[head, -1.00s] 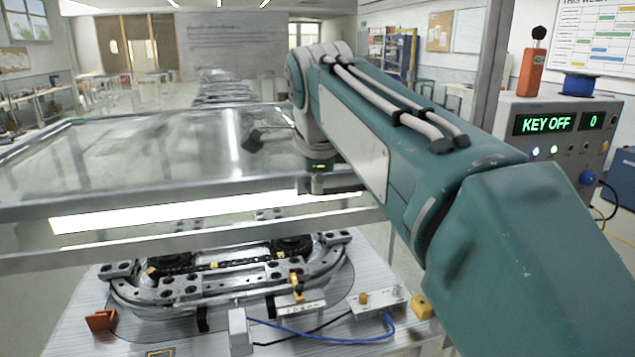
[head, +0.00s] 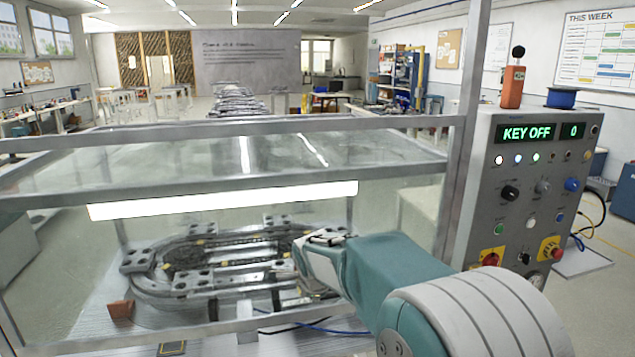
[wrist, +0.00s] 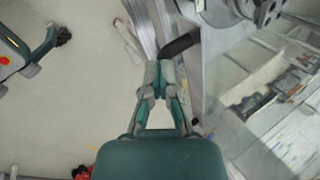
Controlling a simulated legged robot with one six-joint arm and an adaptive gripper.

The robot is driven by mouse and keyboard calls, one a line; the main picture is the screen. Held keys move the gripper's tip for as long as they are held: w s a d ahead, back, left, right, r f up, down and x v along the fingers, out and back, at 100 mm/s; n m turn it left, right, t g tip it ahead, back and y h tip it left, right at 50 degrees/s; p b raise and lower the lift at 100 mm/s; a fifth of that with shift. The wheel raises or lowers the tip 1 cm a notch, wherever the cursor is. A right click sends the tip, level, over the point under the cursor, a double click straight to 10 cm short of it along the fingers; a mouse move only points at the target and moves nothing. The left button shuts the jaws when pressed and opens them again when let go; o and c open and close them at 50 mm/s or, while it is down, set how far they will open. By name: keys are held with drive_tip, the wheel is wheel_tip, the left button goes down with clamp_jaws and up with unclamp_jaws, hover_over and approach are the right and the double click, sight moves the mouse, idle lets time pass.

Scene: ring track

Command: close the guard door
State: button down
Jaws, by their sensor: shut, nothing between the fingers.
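The guard door (head: 235,185) is a clear panel in a grey metal frame. In the head view it stands across the front of the ring track, its top rail (head: 250,130) high and its bottom rail (head: 250,330) low near the table front. I cannot tell whether it sits fully against its frame. In the wrist view my gripper (wrist: 158,66) is shut and empty. A dark curved bar (wrist: 180,45), perhaps the door handle, is just right of its fingertips; contact is unclear. In the head view my arm hides the fingers.
The metal ring track (head: 190,285) lies on the table behind the panel, under a bright light strip (head: 225,200). A grey control console (head: 530,185) reading KEY OFF stands at the right, beside a metal post (head: 468,150). Open floor shows at far left.

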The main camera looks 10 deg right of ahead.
wheel_tip(320, 180, down, 15)
drive_tip(key=shift+s, duration=0.2)
idle(0.3)
drive_tip(key=shift+r, duration=0.15)
drive_tip(key=v, duration=1.4)
drive_tip(key=s+r+n, duration=0.4)
drive_tip(key=s+n, duration=0.6)
drive_tip(key=s, duration=0.3)
drive_tip(key=s+d+r+n+y, duration=0.1)
drive_tip(key=s+r+n, duration=0.3)
drive_tip(key=s+n, duration=0.6)
drive_tip(key=s, duration=0.3)
drive_tip(key=shift+d+n, duration=0.2)
drive_tip(key=shift+n, duration=0.2)
